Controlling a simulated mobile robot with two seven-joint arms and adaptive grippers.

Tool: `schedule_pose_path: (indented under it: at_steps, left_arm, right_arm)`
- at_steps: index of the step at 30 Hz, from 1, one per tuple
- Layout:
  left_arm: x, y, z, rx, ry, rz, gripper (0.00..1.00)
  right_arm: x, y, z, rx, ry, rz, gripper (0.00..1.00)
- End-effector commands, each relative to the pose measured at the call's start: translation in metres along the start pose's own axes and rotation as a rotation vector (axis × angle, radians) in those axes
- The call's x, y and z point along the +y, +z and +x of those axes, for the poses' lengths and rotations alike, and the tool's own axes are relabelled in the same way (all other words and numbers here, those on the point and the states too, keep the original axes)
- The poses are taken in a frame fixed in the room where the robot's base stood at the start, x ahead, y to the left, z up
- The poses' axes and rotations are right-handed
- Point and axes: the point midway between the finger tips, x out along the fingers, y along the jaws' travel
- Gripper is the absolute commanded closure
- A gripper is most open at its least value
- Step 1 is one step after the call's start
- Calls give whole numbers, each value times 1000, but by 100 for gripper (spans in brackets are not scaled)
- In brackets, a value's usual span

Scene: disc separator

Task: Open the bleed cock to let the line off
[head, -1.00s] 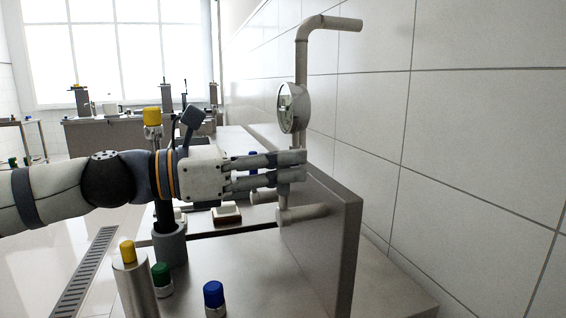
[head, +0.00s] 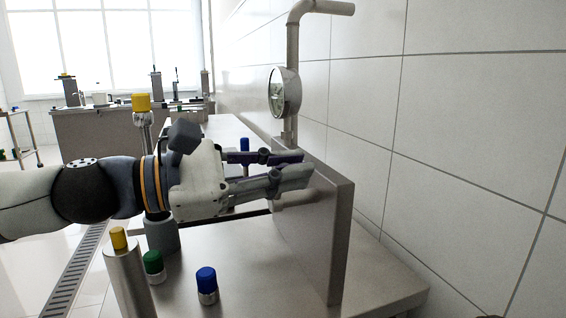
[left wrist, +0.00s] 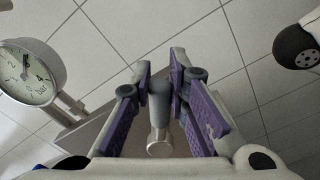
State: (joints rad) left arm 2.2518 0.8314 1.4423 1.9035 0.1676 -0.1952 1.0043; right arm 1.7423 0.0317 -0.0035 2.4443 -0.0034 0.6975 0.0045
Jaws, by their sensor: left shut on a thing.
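A grey rounded lever, seemingly the bleed cock's handle (left wrist: 160,100), stands between the purple-padded fingers of my left gripper (left wrist: 160,72) in the left wrist view. The fingers are shut on it. In the head view my left gripper (head: 300,168) is at the upright steel plate, below the gauge, and its fingers hide the cock. The round pressure gauge (head: 285,92) sits on the bent steel pipe (head: 293,45) above. The gauge's dial (left wrist: 28,75) also shows in the left wrist view, marked in bar. My right gripper is not in view.
The upright steel plate (head: 325,235) stands on the bench (head: 255,265) near the tiled wall (head: 450,120). Blue-capped (head: 206,285), green-capped (head: 153,265) and yellow-capped (head: 119,240) items stand in front, below my left arm. The bench's front right is clear.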

Motion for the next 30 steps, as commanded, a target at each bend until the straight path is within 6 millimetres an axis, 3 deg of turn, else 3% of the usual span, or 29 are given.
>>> schedule_pose_path:
  at_steps: [17,18,21,30]
  left_arm:
    - [-3,0,0,0,1,38,100]
    - [-3,0,0,0,1,38,80]
    - [-3,0,0,0,1,38,63]
    - [-3,0,-3,0,1,37,63]
  right_arm:
    - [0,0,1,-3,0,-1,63]
    - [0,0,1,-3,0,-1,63]
    - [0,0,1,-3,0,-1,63]
    - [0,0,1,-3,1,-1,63]
